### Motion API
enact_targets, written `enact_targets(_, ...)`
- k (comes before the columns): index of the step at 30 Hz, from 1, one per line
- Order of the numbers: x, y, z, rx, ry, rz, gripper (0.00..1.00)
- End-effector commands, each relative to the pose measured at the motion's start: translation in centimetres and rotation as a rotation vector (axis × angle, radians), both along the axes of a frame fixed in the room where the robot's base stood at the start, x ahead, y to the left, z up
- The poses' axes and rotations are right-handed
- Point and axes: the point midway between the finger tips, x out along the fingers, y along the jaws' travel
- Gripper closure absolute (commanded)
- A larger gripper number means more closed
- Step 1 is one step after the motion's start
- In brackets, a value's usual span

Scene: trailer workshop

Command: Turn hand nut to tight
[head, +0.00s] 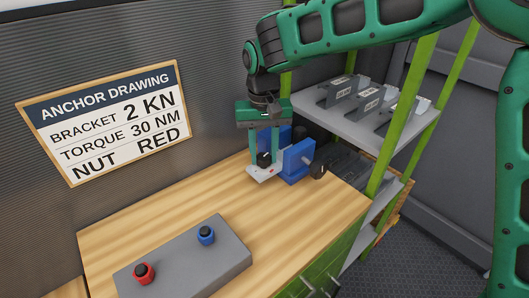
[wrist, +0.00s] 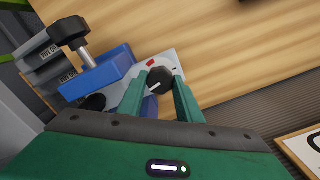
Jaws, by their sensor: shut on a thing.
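The hand nut is a black knob (wrist: 160,76) on a light grey bracket plate (wrist: 172,57). A short white line on the knob points toward the lower left in the wrist view, and a red mark lies on the plate just beyond the knob. My gripper (wrist: 160,86) is shut on the knob, one finger on each side. In the head view my gripper (head: 264,157) points straight down over the bracket plate (head: 263,175), with the black knob (head: 263,160) partly hidden between its fingers. The plate sits at the blue vise (head: 298,160).
The vise's black handle knob (head: 318,170) sticks out to the right. A grey block (head: 185,265) with a red nut (head: 143,273) and a blue nut (head: 206,235) stands in front. A sign (head: 105,120) reads 2 KN, 30 NM, nut red. A shelf (head: 335,120) holds several grey brackets.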

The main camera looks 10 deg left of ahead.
Motion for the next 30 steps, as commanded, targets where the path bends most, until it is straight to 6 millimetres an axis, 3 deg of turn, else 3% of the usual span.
enact_targets(19, 0.00, -0.04, -0.01, -0.001, 0.000, -0.051, 0.90)
enact_targets(20, 0.00, -0.04, -0.01, -0.001, 0.000, -0.051, 0.63)
enact_targets(22, 0.00, -0.03, -0.01, -0.001, 0.000, -0.050, 0.49)
enact_targets(30, 0.00, -0.01, 0.03, 0.000, 0.000, -0.049, 0.49)
